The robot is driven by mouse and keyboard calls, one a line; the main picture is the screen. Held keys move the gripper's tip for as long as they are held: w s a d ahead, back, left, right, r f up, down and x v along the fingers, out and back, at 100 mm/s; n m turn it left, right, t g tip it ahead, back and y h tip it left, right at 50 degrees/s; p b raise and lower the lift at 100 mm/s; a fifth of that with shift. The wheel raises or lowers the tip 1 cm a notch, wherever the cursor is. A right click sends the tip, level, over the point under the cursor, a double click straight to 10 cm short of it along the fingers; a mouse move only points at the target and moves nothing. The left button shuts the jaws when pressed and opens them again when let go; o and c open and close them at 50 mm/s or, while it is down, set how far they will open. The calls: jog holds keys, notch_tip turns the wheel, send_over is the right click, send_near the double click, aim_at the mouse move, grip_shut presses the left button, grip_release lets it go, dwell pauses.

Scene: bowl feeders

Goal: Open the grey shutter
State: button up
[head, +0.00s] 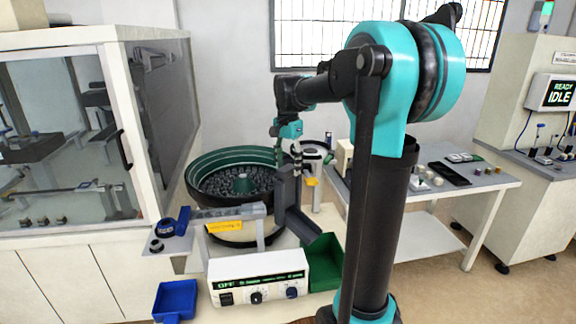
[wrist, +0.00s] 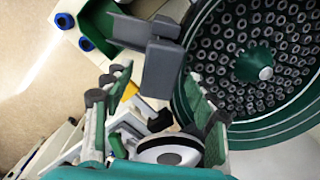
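The grey shutter appears to be the dark grey upright piece (head: 288,187) at the right side of the green feeder bowl (head: 205,165). In the wrist view it looks like a grey block (wrist: 161,70) with a small tab on top, at the outer edge of the bowl (wrist: 186,112). A grey chute runs from it toward a green bin. My gripper (head: 288,158) is just above the grey piece in the head view. In the wrist view my gripper (wrist: 160,88) has its fingers spread, with the block showing beyond and between them. I cannot tell whether they touch it.
A control box (head: 258,279) reading OFF stands in front of the bowl. A green bin (head: 322,262) and a blue bin (head: 176,300) sit near it. A glazed cabinet (head: 60,130) stands at left. A side table (head: 440,190) with small parts stands at right.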

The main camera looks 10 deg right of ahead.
jog(key=shift+r, duration=0.1)
notch_tip(320, 180, up, 12)
dwell(0.6)
jog(key=shift+s, duration=0.1)
